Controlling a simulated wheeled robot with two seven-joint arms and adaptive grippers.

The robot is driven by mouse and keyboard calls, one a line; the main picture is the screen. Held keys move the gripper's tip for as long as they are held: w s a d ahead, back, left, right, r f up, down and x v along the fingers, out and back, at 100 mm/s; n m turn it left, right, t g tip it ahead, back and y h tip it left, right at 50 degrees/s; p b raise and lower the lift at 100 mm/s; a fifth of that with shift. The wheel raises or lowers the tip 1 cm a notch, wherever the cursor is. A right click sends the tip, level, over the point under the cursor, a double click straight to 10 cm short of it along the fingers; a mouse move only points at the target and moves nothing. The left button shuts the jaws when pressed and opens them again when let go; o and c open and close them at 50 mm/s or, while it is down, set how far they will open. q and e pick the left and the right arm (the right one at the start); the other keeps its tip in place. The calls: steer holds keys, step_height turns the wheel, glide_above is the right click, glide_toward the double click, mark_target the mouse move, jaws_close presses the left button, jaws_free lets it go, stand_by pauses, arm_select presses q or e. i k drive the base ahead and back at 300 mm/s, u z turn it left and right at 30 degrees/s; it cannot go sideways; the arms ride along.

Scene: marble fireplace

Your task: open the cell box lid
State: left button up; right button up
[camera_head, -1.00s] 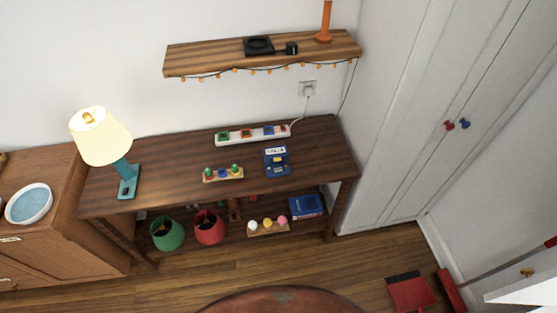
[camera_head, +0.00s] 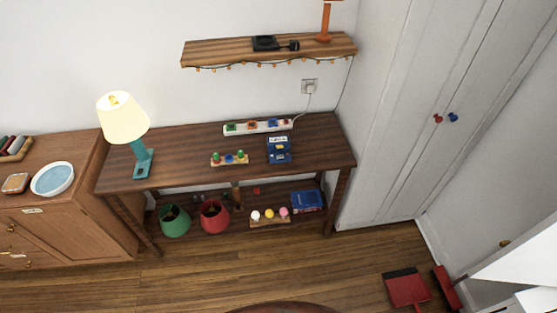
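A small blue box (camera_head: 279,155) with a pale label at its back edge stands on the dark wooden table, right of the middle. It is probably the cell box; whether its lid is open or shut is too small to tell. The table (camera_head: 190,145) stands against the white wall. Neither of my grippers shows in the head view.
A lit lamp (camera_head: 124,120) stands on the table's left. A power strip (camera_head: 258,127) lies behind the box, and a rack with coloured knobs (camera_head: 229,159) is left of it. A red dustpan (camera_head: 407,289) lies on the floor. A wall shelf (camera_head: 220,52) hangs above.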

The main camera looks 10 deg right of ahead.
mark_target(276, 142)
steer(key=u, duration=0.85)
steer(key=i, duration=0.7)
steer(key=z, duration=0.95)
